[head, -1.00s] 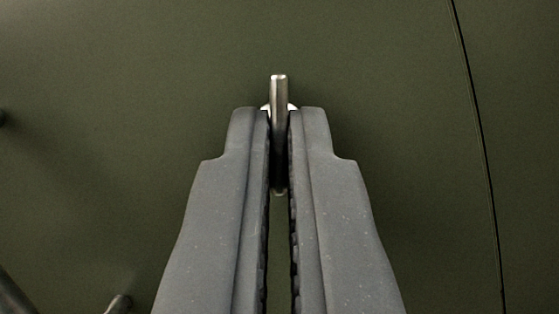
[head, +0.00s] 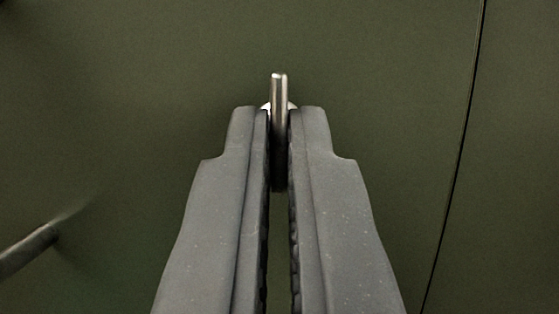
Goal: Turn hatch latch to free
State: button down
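The hatch latch (head: 279,90) is a slim silver bar at the centre of the head view, set on a dark green panel (head: 150,60). A bit of its pale round base shows on both sides of the fingertips. My gripper (head: 279,120) comes up from the bottom of the view. Its two grey fingers are closed on the bar, one on each side, with the bar's top end standing out past the tips. Much of the latch's base is hidden behind the fingers.
A thin dark seam (head: 462,150) runs down the panel on the right, slanting toward the lower left. A grey rod-like part (head: 28,250) sticks in at the lower left. The panel around the latch is otherwise bare.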

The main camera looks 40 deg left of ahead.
dwell(0.3)
jog(key=c, duration=1.6)
grip_release()
jog(key=shift+w, duration=0.1)
jog(key=b+v, duration=0.3)
jog(key=v, duration=1.1)
jog(key=shift+f, duration=0.15)
